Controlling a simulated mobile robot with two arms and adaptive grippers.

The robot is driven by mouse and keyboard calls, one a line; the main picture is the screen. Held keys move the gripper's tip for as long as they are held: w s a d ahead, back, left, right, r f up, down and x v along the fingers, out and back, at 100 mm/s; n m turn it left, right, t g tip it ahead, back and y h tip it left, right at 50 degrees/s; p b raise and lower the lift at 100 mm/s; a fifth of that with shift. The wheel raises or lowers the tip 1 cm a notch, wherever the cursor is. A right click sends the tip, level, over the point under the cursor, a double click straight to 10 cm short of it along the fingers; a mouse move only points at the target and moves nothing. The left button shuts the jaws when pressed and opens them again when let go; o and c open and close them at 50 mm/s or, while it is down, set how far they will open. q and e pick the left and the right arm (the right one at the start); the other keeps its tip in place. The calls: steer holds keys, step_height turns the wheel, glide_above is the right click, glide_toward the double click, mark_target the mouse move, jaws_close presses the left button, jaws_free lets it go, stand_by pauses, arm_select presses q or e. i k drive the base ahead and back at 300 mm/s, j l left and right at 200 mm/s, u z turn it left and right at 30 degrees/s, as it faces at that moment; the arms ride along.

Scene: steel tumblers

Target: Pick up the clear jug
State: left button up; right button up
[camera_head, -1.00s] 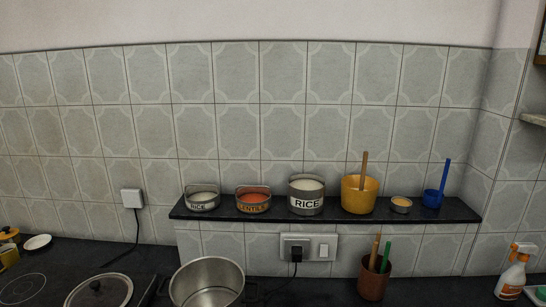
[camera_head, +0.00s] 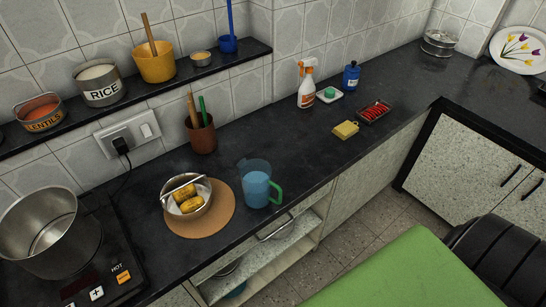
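The clear jug (camera_head: 257,184) stands upright on the dark countertop, right of the middle of the left half of the head view. It is see-through with a bluish tint, seems to hold blue liquid, and has a green handle (camera_head: 277,192) on its right side. It stands close to the counter's front edge, just right of a round brown mat. Neither of my grippers shows in the head view.
A bowl with yellow food (camera_head: 186,197) sits on the brown mat (camera_head: 212,228) left of the jug. Behind stands a brown utensil pot (camera_head: 201,134). A steel pot (camera_head: 50,232) is on the cooktop (camera_head: 108,265). A yellow sponge (camera_head: 345,130) lies right; counter between is clear. A green surface (camera_head: 400,275) is in front.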

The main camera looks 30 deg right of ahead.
mark_target(255, 174)
steer(key=z, duration=0.75)
steer(key=u, duration=1.6)
steer(key=z, duration=1.6)
steer(key=k+l, duration=0.05)
